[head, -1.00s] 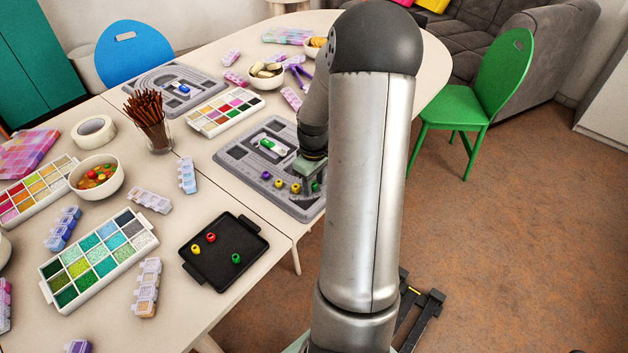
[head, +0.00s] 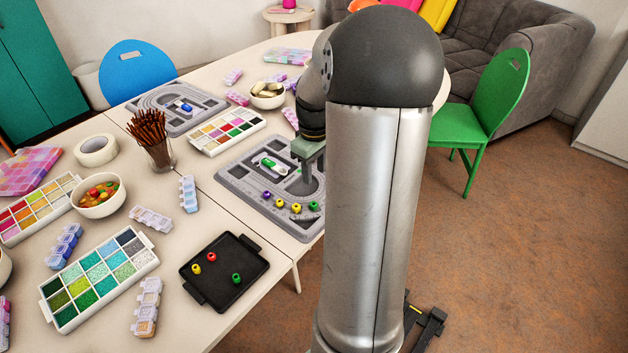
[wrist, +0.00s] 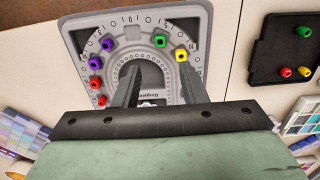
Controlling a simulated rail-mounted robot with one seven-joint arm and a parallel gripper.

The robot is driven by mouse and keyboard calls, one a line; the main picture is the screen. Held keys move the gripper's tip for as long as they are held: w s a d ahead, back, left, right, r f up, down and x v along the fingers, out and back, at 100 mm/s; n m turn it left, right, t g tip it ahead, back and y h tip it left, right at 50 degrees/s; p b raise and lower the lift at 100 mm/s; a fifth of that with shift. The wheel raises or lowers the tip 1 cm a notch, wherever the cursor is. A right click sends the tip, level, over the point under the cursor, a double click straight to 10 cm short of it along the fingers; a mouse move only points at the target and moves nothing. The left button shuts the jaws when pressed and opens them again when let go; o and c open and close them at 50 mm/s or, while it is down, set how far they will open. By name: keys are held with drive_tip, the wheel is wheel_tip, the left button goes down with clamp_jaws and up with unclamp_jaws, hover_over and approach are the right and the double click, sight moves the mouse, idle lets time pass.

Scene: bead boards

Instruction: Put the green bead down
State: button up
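The green bead (wrist: 159,41) sits in the outer curved groove of the grey bead board (wrist: 75,38), between a yellow bead (wrist: 181,53) and a purple bead (wrist: 135,32). Another purple bead and several red beads follow along the groove's left side in the wrist view. My gripper (wrist: 155,72) is above the board with its two fingers spread apart and nothing between them. The green bead is beyond the fingertips, apart from both. In the head view, my gripper (head: 308,180) hangs over the board (head: 232,178), and my arm hides part of the board.
A black tray (head: 222,294) holding one red, one yellow and one green bead lies left of the board in the head view. A second bead board (head: 150,103) and a paint-like colour box (head: 228,132) are farther back. A cup of brown sticks (head: 158,150) stands nearby.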

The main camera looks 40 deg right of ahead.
drive_tip(key=s+a+r, duration=0.2)
drive_tip(key=s+a, duration=0.1)
drive_tip(key=a, duration=0.5)
drive_tip(key=s+a+r, duration=0.1)
drive_tip(key=s+a, duration=0.1)
drive_tip(key=a, duration=0.7)
drive_tip(key=s+a+m, duration=0.1)
drive_tip(key=s+a, duration=0.8)
drive_tip(key=s, duration=0.1)
drive_tip(key=shift+s+f+m, duration=0.35)
drive_tip(key=shift+m, duration=0.05)
drive_tip(key=shift+f, duration=0.1)
wheel_tip(320, 180, down, 9)
drive_tip(key=b, duration=0.8)
drive_tip(key=shift+d, duration=0.3)
